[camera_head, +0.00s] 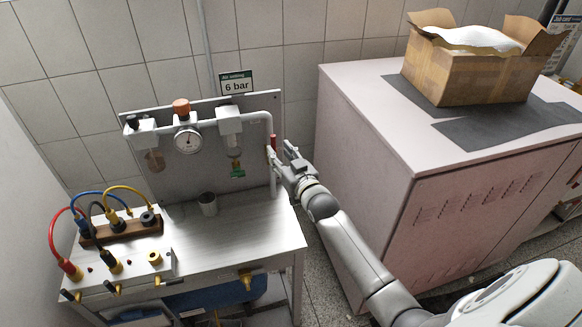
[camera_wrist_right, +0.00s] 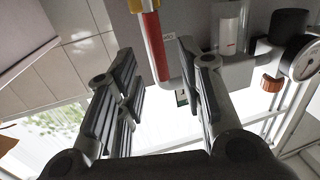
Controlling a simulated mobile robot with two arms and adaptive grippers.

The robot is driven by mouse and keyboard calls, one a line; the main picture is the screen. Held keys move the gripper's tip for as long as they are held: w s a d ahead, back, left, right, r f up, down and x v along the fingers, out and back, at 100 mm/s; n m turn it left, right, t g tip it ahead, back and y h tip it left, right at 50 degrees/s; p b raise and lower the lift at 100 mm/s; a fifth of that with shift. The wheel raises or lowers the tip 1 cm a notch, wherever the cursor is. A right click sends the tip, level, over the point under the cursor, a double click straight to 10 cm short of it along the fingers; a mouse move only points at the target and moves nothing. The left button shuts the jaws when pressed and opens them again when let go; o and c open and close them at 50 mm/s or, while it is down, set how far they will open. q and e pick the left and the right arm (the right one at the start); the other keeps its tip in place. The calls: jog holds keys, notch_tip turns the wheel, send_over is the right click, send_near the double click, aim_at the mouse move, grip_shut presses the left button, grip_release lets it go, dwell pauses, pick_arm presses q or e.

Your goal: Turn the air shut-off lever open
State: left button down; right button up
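The air shut-off lever (camera_head: 273,142) is a small red handle at the right end of the white air pipe on the grey panel. In the right wrist view the red lever (camera_wrist_right: 155,48) hangs down from a yellow fitting (camera_wrist_right: 141,5). My right gripper (camera_head: 281,150) is beside the lever in the head view. In the wrist view my right gripper (camera_wrist_right: 157,65) is open, and the lever appears between its two fingers, nearer the right one. I cannot tell whether a finger touches it. My left gripper is not in view.
A pressure gauge (camera_head: 187,140) and the pipe (camera_head: 262,115) sit on the panel. A large cabinet (camera_head: 360,130) with an open cardboard box (camera_head: 465,78) stands right of my right arm.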

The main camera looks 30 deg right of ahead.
jog(key=s, duration=0.6)
jog(key=shift+s, duration=0.3)
jog(key=shift+a, duration=0.1)
